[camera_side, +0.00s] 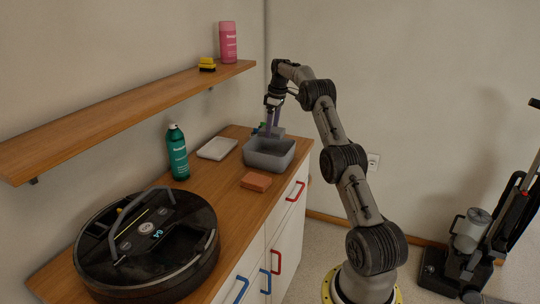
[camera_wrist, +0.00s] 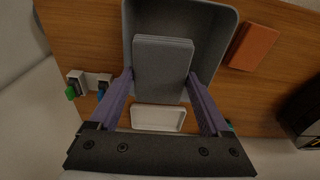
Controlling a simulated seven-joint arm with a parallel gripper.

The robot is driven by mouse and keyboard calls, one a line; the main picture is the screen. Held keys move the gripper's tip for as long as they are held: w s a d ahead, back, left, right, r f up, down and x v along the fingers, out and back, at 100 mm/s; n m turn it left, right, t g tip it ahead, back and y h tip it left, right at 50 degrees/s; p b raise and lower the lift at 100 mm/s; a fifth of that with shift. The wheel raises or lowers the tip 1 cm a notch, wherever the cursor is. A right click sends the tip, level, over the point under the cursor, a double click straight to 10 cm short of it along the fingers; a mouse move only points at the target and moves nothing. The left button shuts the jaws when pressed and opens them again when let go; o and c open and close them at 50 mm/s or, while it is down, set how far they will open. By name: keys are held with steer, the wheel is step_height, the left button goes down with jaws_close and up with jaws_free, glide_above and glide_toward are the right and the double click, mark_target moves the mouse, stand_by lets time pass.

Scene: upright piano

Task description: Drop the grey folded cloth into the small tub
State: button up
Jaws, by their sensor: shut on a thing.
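The grey folded cloth (camera_wrist: 163,68) is held between the two purple fingers of my gripper (camera_wrist: 160,80), seen from above in the wrist view. It covers part of the opening of the small grey tub (camera_wrist: 222,28), which stands on the wooden counter. In the side view, my gripper (camera_side: 271,124) points down at the far side of the tub (camera_side: 268,158). The cloth is small and partly hidden there. I cannot tell its exact height relative to the tub's rim.
A white shallow tray (camera_side: 217,148) and an orange-brown block (camera_side: 256,181) lie near the tub. A green bottle (camera_side: 177,152) and a round robot vacuum (camera_side: 148,245) stand farther left. A wooden shelf (camera_side: 120,115) runs along the wall above.

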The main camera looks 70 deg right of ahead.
steer(key=shift+f, duration=1.55)
steer(key=o, duration=1)
steer(key=r, duration=0.3)
steer(key=s+r, duration=0.1)
steer(key=r, duration=0.6)
steer(key=shift+s+d+r, duration=0.1)
steer(key=shift+s+r, duration=0.1)
steer(key=shift+r, duration=0.2)
steer(key=shift+s+r, duration=0.15)
steer(key=shift+r, duration=0.4)
